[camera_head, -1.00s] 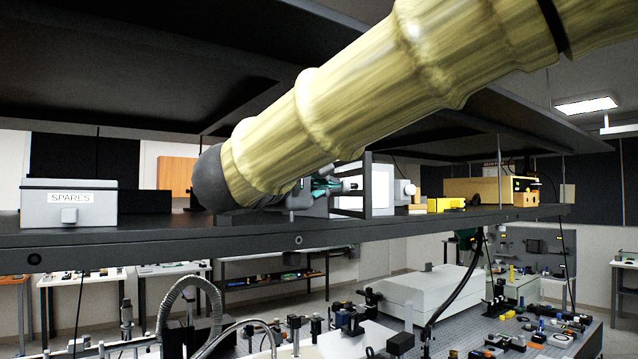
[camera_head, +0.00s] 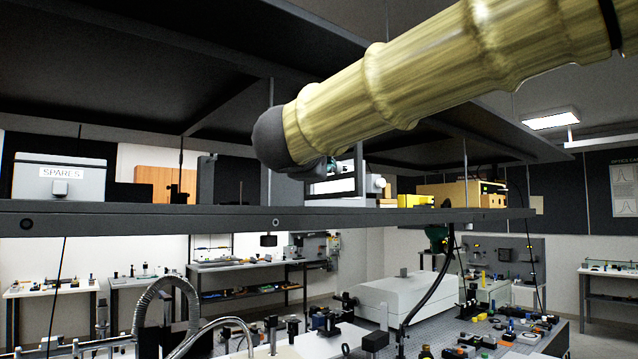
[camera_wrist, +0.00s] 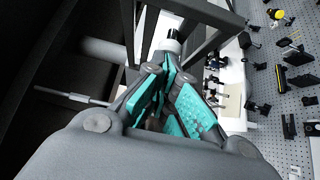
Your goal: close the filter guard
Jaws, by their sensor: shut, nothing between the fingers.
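A dark upright frame with a pale opening (camera_head: 333,186) stands on the shelf in the head view, and a white knob-like part (camera_head: 375,183) is at its right. I take this frame to be the filter guard, but cannot tell for sure or see how far it is open. In the wrist view, dark bars (camera_wrist: 205,45) run just beyond my gripper (camera_wrist: 172,66). A white cylinder with a black end (camera_wrist: 173,42) is at the fingertips; I cannot tell whether they touch. My gripper's teal-padded fingers are shut and empty. My arm hides most of them in the head view.
The dark shelf (camera_head: 120,221) has a second shelf overhead. A grey SPARES box (camera_head: 60,178) sits at its left, and yellow blocks (camera_head: 415,201) and a yellow instrument (camera_head: 462,193) sit to the right. A crowded optics table (camera_head: 480,325) lies below.

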